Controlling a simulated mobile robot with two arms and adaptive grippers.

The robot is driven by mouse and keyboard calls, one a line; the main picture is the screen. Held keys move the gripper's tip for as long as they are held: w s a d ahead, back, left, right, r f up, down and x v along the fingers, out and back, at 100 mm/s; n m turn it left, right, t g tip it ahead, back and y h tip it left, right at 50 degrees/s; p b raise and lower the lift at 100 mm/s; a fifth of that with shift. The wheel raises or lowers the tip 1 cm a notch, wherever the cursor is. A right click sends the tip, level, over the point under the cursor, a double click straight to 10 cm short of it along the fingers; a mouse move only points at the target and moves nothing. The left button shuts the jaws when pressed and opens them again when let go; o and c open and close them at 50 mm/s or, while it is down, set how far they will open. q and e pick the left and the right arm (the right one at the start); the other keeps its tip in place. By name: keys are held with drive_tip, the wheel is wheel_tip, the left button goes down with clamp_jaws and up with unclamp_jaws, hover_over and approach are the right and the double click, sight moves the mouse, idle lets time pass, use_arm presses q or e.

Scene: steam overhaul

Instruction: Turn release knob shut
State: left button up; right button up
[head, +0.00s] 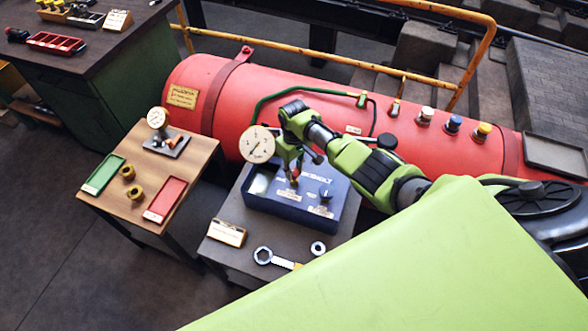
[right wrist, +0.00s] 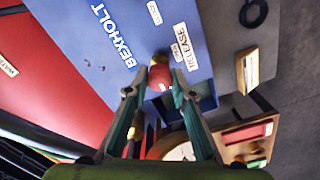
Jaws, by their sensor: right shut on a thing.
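The blue box (head: 284,211) stands on a dark bench, and the right wrist view shows its BEXHOLT lettering. The release knob (right wrist: 160,76), red, sits on the box beside a RELEASE label (right wrist: 180,57). My right gripper (head: 291,168) points down over the box from above; in the right wrist view its fingers (right wrist: 157,91) are on either side of the red knob, shut on it. The knob's turned position cannot be told. A round white gauge (head: 257,144) is next to the gripper in the head view. My left gripper is in neither view.
A large red tank (head: 235,100) with a green pipe lies behind the box. A wrench (head: 275,258) and a ring (head: 318,248) lie in front. A wooden side table (head: 150,180) stands left with green and red trays.

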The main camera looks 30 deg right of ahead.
sight(294, 171)
drive_tip(key=o, duration=1.1)
drive_tip(key=shift+r, duration=0.2)
wheel_tip(294, 171, up, 12)
drive_tip(key=shift+f, duration=0.15)
